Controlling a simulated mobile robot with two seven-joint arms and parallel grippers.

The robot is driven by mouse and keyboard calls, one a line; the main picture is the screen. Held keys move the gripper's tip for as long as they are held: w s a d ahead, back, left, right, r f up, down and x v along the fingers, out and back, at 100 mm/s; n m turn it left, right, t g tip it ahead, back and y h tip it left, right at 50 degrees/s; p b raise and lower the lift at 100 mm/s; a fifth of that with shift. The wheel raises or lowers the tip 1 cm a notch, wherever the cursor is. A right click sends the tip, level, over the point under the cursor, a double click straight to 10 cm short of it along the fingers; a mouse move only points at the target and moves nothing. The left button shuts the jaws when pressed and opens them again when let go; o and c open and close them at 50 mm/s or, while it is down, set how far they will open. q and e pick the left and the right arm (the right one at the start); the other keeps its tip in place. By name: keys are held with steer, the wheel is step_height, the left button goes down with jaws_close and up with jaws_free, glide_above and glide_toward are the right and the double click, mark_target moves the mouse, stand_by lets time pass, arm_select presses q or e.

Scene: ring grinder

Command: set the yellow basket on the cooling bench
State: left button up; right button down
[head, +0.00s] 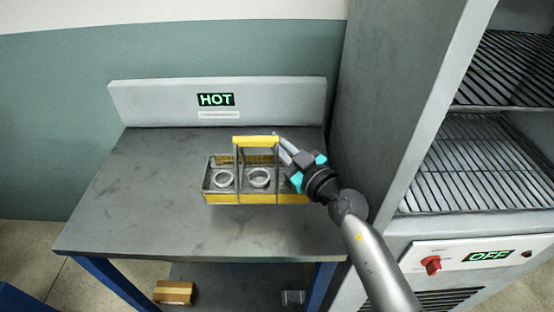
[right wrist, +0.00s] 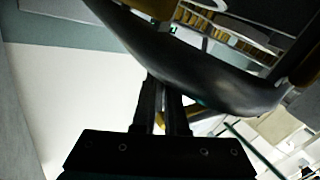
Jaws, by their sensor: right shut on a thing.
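The yellow basket (head: 222,200) is a grey wire-sided carrier with yellow bands and an upright yellow handle (head: 256,141). Two pale rings (head: 260,177) show inside it. It is over the middle right of the grey cooling bench (head: 140,190), level, resting on the top or very close above it; I cannot tell which. My right gripper (head: 279,144) comes from the right and is shut on the basket at the handle's right end. In the right wrist view, its dark fingers (right wrist: 163,110) are close together beneath a dark curved bar. My left gripper is not in view.
The bench's back panel has a lit HOT sign (head: 216,99). A grey oven (head: 470,170) with wire racks, a red knob (head: 431,265) and an OFF display stands close at the right. A cardboard box (head: 174,291) is below the bench. The bench's left half is clear.

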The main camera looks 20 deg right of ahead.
steer(key=shift+f+b, duration=1.5)
steer(key=shift+f, duration=0.35)
steer(key=shift+r, duration=0.1)
steer(key=c, duration=1.3)
jaws_free()
steer(key=shift+f, duration=0.25)
steer(key=o, duration=0.4)
steer(key=shift+c, duration=0.2)
steer(key=shift+s+r, duration=0.1)
steer(key=shift+s, duration=0.05)
steer(key=v, duration=1)
steer(key=shift+v, duration=0.9)
